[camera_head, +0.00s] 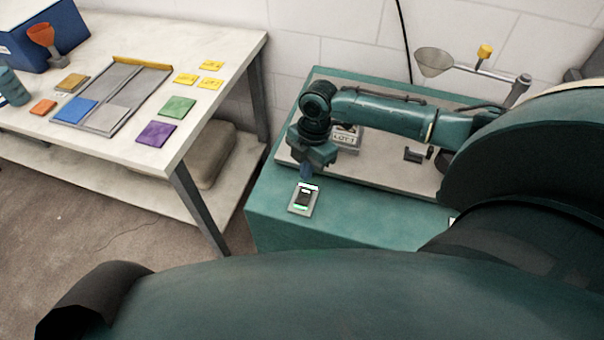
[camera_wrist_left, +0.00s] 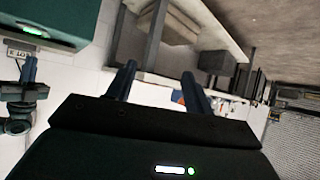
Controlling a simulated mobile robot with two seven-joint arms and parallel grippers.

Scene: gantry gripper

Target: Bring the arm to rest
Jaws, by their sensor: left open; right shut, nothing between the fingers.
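My right arm (camera_head: 390,115) is teal and reaches in from the right in the head view, above a teal cabinet. My right gripper (camera_head: 306,173) points down, shut and empty, close above a small grey device with a lit display (camera_head: 303,198). I cannot tell whether the fingertips touch it. My left gripper (camera_wrist_left: 158,69) shows in the left wrist view with its two blue fingers apart and nothing between them. It is outside the head view. The right gripper also shows at the left edge of the left wrist view (camera_wrist_left: 29,70).
The teal cabinet (camera_head: 340,225) carries a grey plate, a LOT box (camera_head: 346,140) and a funnel (camera_head: 434,62) on a stand. A white table (camera_head: 225,60) at left holds a grey tray (camera_head: 100,122), coloured squares and a blue bin (camera_head: 50,35). Floor lies between them and me.

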